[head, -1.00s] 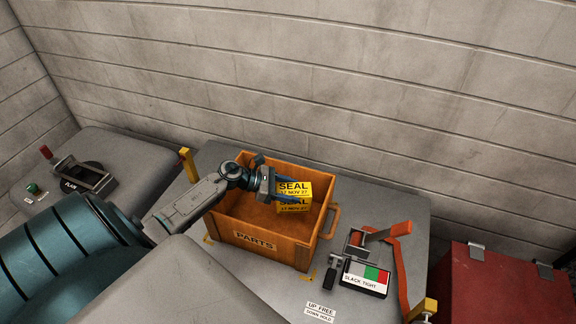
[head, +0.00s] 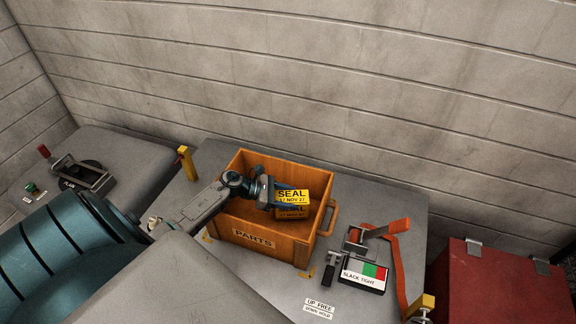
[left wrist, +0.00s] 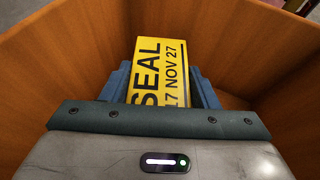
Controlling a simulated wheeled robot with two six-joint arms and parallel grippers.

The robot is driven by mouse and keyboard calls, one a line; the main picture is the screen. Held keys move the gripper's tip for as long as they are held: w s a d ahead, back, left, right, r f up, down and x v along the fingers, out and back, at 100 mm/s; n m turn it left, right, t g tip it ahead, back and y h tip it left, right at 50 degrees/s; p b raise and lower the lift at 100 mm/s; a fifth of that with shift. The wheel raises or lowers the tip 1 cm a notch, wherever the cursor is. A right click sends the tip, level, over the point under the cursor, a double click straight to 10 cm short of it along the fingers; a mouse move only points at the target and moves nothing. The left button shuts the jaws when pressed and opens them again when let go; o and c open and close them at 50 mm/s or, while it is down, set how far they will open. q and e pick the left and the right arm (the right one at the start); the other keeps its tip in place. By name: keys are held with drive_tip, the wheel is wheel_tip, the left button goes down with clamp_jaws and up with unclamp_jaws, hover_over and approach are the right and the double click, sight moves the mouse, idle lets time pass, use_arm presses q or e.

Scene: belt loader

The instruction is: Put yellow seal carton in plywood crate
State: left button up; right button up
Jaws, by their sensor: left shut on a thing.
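The yellow seal carton (head: 292,197), lettered SEAL 17 NOV 27, is inside the opening of the plywood crate (head: 253,239), which is labelled PARTS. My left gripper (head: 284,202) is shut on the carton, with a blue finger on each side of it. In the left wrist view the yellow carton (left wrist: 160,75) sits between the two fingers, with the orange-brown crate walls (left wrist: 60,70) around it. Whether the carton's underside touches the crate floor is hidden. My right gripper is not in view.
A slack/tight gauge (head: 363,274) and an orange strap with lever (head: 398,262) lie right of the crate. A red box (head: 500,285) stands at far right, and a yellow post (head: 187,163) behind left. A concrete block wall (head: 330,80) closes the back.

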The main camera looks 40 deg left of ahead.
use_arm(q)
drive_tip(key=shift+f+b, duration=0.3)
drive_tip(key=shift+b, duration=0.1)
drive_tip(key=o, duration=1)
drive_tip(key=shift+s+d+f, duration=0.1)
drive_tip(key=shift+o, duration=0.2)
drive_tip(key=shift+r+p, duration=0.85)
drive_tip(key=shift+p, duration=0.4)
drive_tip(key=shift+s+a+f+b, duration=0.2)
drive_tip(key=shift+s+a+b, duration=0.35)
drive_tip(key=shift+a+b, duration=0.4)
drive_tip(key=r+b+v, duration=0.1)
drive_tip(key=b+v, duration=0.3)
drive_tip(key=v, duration=0.6)
